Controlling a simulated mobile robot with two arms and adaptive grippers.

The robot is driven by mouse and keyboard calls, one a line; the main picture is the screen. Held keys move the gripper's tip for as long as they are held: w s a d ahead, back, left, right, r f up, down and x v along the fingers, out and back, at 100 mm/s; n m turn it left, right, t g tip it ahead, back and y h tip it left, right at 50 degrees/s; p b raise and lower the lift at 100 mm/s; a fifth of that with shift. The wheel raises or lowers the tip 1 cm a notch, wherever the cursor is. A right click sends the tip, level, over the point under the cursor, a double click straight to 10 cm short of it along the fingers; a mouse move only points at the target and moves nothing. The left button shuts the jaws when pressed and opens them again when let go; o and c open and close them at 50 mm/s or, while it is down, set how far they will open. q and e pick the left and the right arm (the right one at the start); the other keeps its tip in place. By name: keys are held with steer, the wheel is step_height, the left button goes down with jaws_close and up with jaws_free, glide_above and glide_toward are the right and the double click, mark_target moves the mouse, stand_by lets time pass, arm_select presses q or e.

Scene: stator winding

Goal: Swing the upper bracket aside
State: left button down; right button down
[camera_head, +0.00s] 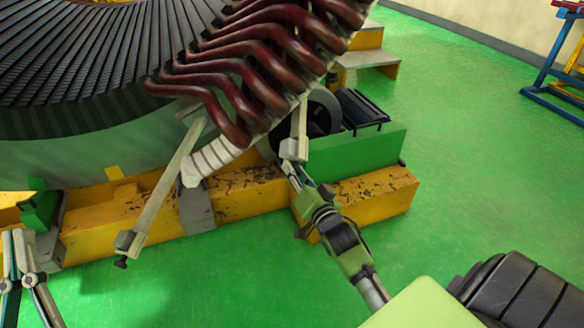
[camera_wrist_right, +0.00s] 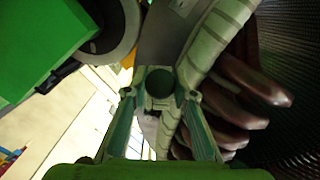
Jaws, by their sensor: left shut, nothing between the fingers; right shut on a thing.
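The upper bracket (camera_head: 300,122) is a pale grey bar hanging from the red coil ends, with a small block at its lower end. My right gripper (camera_head: 290,168) is shut on that lower end. In the right wrist view the block with a dark round knob (camera_wrist_right: 160,82) sits between the fingertips of my right gripper (camera_wrist_right: 160,96). A second, longer pale bracket (camera_head: 168,188) slants down to the left and ends in a block with a dark knob. My left gripper (camera_head: 17,238) is shut and empty at the lower left, apart from both brackets.
The large stator (camera_head: 80,125) with dark red coils (camera_head: 230,75) fills the upper left. A yellow base beam (camera_head: 240,190) and a green block (camera_head: 355,150) stand close behind my right gripper. Yellow steps (camera_head: 365,58) are farther back.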

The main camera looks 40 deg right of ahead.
steer(key=shift+s+d+r+p, duration=0.25)
steer(key=shift+s+r+p, duration=0.2)
steer(key=shift+p, duration=0.3)
arm_select(q)
steer(key=w+f+g+y, duration=0.1)
steer(key=w+f+g, duration=0.2)
steer(key=f, duration=0.3)
steer(key=shift+g, duration=0.4)
steer(key=shift+w+f, duration=0.1)
arm_select(e)
steer(key=c, duration=1.7)
jaws_free()
steer(key=shift+s, duration=0.15)
steer(key=v, duration=1.1)
steer(key=shift+s+r, duration=0.15)
steer(key=shift+s, duration=0.25)
